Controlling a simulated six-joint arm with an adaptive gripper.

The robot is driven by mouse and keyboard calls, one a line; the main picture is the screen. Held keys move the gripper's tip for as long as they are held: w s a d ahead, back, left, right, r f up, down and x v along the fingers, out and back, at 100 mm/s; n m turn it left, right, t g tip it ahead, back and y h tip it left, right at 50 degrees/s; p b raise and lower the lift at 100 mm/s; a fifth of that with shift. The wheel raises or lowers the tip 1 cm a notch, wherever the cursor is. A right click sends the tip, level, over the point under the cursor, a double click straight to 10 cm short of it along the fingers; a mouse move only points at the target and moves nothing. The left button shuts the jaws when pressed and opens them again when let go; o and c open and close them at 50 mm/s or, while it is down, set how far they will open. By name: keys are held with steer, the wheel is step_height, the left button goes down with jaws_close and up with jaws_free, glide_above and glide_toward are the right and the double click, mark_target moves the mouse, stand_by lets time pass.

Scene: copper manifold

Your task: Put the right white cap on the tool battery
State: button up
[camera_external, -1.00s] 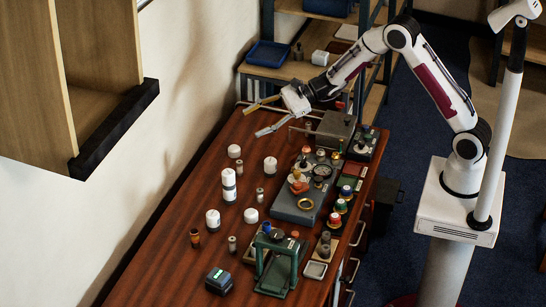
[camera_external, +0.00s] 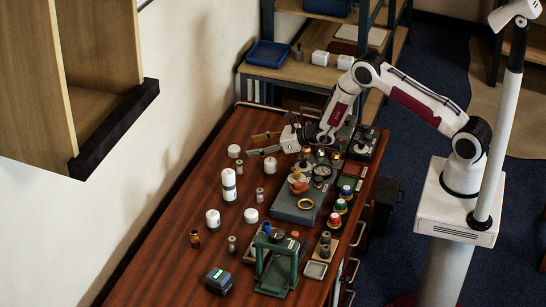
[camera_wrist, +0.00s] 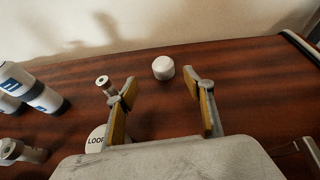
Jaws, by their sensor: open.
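The tool battery, a dark block with a teal top (camera_external: 219,281), sits at the near end of the table in the external view. Several white caps or white-topped pieces stand on the wood. One white cap (camera_external: 234,151) is near the wall; in the wrist view it (camera_wrist: 163,68) lies beyond and between my fingertips. Another white cap (camera_external: 270,166), marked "LOOP" in the wrist view (camera_wrist: 95,138), is partly hidden by my left finger. A third white cap (camera_external: 251,215) stands farther down the table. My gripper (camera_external: 252,146) is open and empty, above the table's far part.
White bottles (camera_external: 229,187) and small metal cylinders (camera_external: 260,195) stand near the caps. A grey box with fittings (camera_external: 292,213) and a green press frame (camera_external: 277,270) line the right side. The wall (camera_external: 180,90) bounds the left.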

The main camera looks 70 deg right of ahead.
mark_target(240, 150)
steer(key=shift+d+f+m, duration=0.3)
steer(key=shift+d+f, duration=0.15)
steer(key=shift+f, duration=0.2)
steer(key=shift+x, duration=1.1)
steer(key=shift+w+a, duration=0.1)
steer(key=shift+x, duration=1.35)
steer(key=shift+r+x, duration=0.2)
steer(key=shift+x, duration=0.9)
steer(key=shift+w+a, duration=0.1)
steer(key=shift+c, duration=0.4)
